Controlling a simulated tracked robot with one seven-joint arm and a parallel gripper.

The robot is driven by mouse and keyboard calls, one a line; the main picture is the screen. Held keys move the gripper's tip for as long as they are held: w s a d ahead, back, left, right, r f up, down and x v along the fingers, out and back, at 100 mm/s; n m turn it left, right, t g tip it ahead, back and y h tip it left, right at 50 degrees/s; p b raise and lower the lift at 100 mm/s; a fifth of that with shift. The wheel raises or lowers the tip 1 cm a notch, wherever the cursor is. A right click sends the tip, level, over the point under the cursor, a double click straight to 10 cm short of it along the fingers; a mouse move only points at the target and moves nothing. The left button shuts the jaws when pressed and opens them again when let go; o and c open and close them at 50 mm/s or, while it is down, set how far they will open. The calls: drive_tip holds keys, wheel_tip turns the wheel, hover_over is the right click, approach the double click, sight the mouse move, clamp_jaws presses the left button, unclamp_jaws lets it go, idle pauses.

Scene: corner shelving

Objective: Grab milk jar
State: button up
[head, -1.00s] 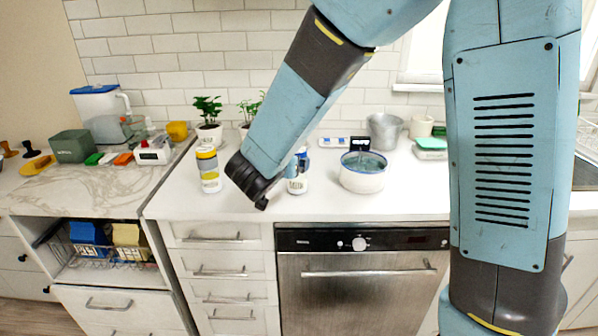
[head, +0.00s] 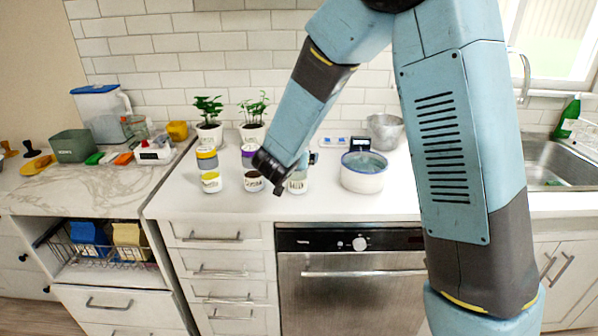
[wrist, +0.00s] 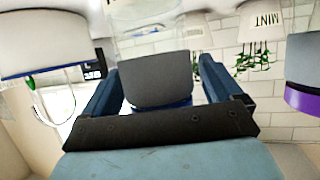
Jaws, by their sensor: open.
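The milk jar (head: 297,185) is a white labelled jar on the white counter in the head view, with its upper part behind my gripper (head: 296,165). In the wrist view, which looks upside down, my gripper (wrist: 158,75) is open, with a blue finger at each side. A grey container with a blue rim (wrist: 155,80) shows between the fingers. I cannot tell whether either finger touches anything.
A white bowl (head: 362,181) stands close to the right. Two potted plants (head: 208,133) stand behind.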

drive_tip(key=shift+w+d+f, duration=0.1)
drive_tip(key=shift+w, duration=0.15)
drive_tip(key=c, duration=1.2)
drive_tip(key=shift+c, duration=0.2)
